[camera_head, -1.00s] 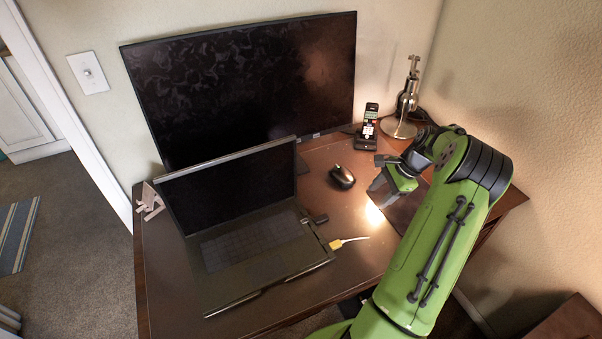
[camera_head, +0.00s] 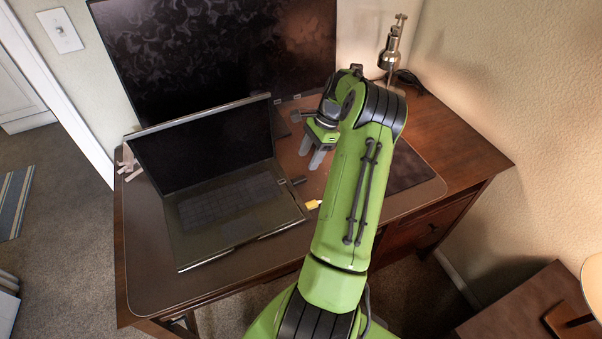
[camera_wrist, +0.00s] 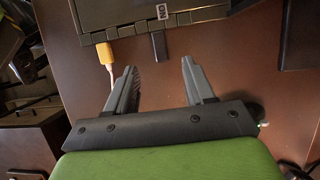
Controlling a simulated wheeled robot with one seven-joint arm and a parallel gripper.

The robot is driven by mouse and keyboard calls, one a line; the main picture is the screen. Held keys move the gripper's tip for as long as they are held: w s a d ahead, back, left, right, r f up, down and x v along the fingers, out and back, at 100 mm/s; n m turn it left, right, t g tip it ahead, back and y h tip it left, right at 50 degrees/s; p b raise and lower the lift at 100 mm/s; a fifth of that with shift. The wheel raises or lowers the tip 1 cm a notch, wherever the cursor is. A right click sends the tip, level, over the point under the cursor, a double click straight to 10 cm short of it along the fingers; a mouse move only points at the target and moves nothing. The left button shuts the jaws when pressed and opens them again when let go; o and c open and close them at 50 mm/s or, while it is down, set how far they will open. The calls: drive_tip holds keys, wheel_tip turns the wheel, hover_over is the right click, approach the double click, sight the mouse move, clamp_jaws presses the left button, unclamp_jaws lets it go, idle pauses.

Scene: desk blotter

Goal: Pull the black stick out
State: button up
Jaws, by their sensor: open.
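The black stick (camera_head: 299,181) juts from the right side edge of the open laptop (camera_head: 225,212). In the wrist view the stick (camera_wrist: 158,45) points toward my gripper, from the laptop's edge (camera_wrist: 190,18). My gripper (camera_head: 311,153) hangs over the desk just right of the laptop. In the wrist view its two grey fingers (camera_wrist: 158,68) are spread and empty. The stick lies ahead of the gap between the fingers, with no visible contact. The inserted end of the stick is hidden in the laptop.
A yellow cable plug (camera_wrist: 104,54) sits in the same laptop edge, left of the stick in the wrist view. A large monitor (camera_head: 220,55) stands behind the laptop. A metal lamp (camera_head: 391,48) stands at the back right.

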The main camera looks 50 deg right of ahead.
sight(298, 179)
drive_tip(key=b+x, duration=0.1)
drive_tip(key=x, duration=0.7)
drive_tip(key=shift+b, duration=0.35)
drive_tip(key=shift+r, duration=0.1)
clamp_jaws()
drive_tip(key=shift+s+d+p, duration=0.35)
drive_tip(key=shift+s+d, duration=0.15)
drive_tip(key=shift+d, duration=0.45)
drive_tip(key=shift+s+d+p, duration=0.35)
drive_tip(key=shift+s+d, duration=0.15)
drive_tip(key=shift+d, duration=0.4)
drive_tip(key=shift+s+d+p, duration=0.35)
drive_tip(key=shift+s+d, duration=0.15)
drive_tip(key=shift+d, duration=0.45)
